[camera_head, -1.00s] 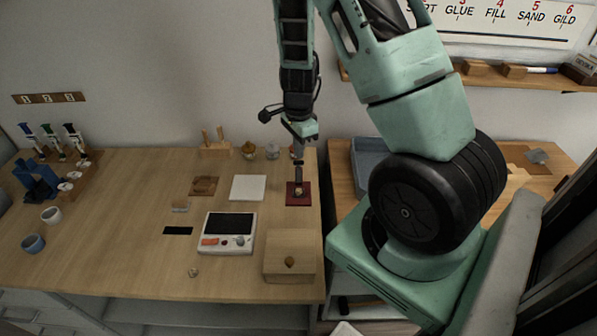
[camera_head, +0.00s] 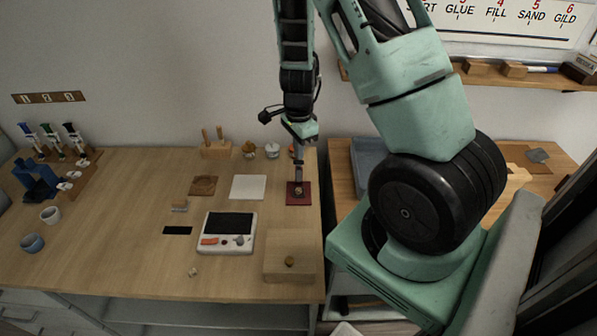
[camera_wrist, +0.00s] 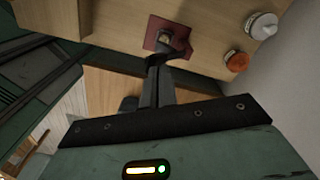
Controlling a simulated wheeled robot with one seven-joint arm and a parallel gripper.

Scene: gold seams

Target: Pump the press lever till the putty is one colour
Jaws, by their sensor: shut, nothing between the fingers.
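My gripper (camera_head: 298,181) points down over a dark red square mat (camera_head: 291,201) near the right edge of the bench. Its fingers look shut. A small tan and dark lump (camera_head: 298,192), perhaps the putty, is at the fingertips on the mat; I cannot tell whether they touch it. In the wrist view the fingers (camera_wrist: 165,58) reach toward the lump (camera_wrist: 166,38) and partly cover the red mat (camera_wrist: 155,27). A blue device (camera_head: 36,180) stands at the far left; I cannot tell whether it is the press. No lever is clearly visible.
A white device with a dark screen (camera_head: 228,223) and a wooden box (camera_head: 290,265) stand in front. A white square (camera_head: 248,187) lies left of the mat. Small jars (camera_head: 272,151) stand behind it.

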